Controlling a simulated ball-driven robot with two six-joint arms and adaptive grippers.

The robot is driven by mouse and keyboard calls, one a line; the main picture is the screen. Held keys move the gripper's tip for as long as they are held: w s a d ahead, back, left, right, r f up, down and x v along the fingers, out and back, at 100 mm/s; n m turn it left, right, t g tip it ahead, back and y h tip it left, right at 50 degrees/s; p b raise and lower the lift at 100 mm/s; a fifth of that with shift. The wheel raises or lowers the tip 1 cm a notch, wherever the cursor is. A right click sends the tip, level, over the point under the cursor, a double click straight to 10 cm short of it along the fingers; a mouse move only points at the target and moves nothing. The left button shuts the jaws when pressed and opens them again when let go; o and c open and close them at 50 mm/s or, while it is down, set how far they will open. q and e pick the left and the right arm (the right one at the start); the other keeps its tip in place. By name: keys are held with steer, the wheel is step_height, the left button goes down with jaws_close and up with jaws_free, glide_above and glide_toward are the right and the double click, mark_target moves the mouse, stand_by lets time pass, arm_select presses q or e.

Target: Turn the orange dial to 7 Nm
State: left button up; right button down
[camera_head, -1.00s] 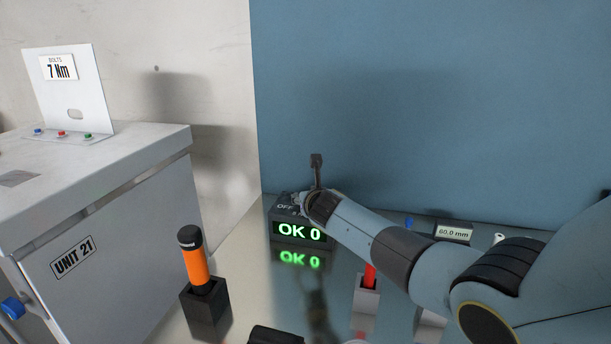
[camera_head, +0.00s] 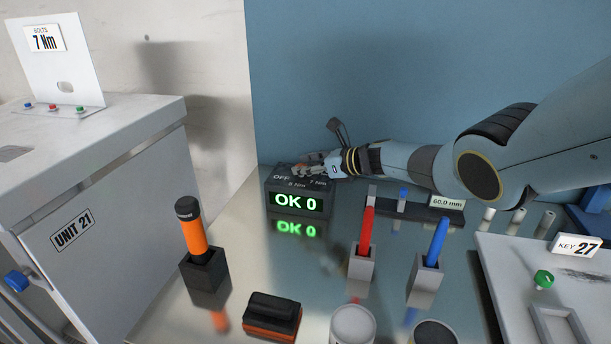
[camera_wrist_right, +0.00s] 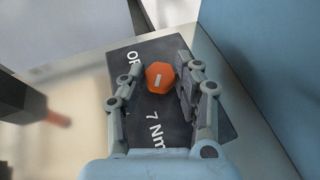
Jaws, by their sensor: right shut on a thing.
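The orange dial (camera_wrist_right: 161,77) sits on top of a dark box (camera_wrist_right: 182,128) in the right wrist view. It bears a short white line, slightly tilted. "7 Nm" shows at the lower left of the dial and part of "OFF" at the upper left. My right gripper (camera_wrist_right: 158,74) is shut on the dial, a finger on either side. In the head view, my right gripper (camera_head: 312,168) is over the box (camera_head: 270,203) and mostly hides the dial. The box's green display (camera_head: 297,201) reads "OK 0". A sign (camera_head: 44,39) reads "BOLTS 7 Nm". My left gripper is out of view.
An orange-and-black tool (camera_head: 193,232) stands in a dark holder left of the box. Red (camera_head: 366,232) and blue (camera_head: 436,243) tools stand in front. A black-and-orange block (camera_head: 271,315) lies nearer. A blue wall (camera_head: 420,80) rises behind.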

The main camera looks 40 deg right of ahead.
steer(key=shift+w+d+r+b, duration=0.1)
steer(key=shift+b, duration=0.2)
steer(key=shift+n+y, duration=0.3)
steer(key=c, duration=0.9)
jaws_free()
steer(key=shift+c, duration=0.2)
steer(key=shift+s+d+r, duration=0.1)
steer(key=shift+s+d, duration=0.25)
steer(key=shift+s, duration=0.25)
steer(key=v, duration=1)
steer(key=shift+s+r, duration=0.2)
steer(key=shift+r, duration=0.2)
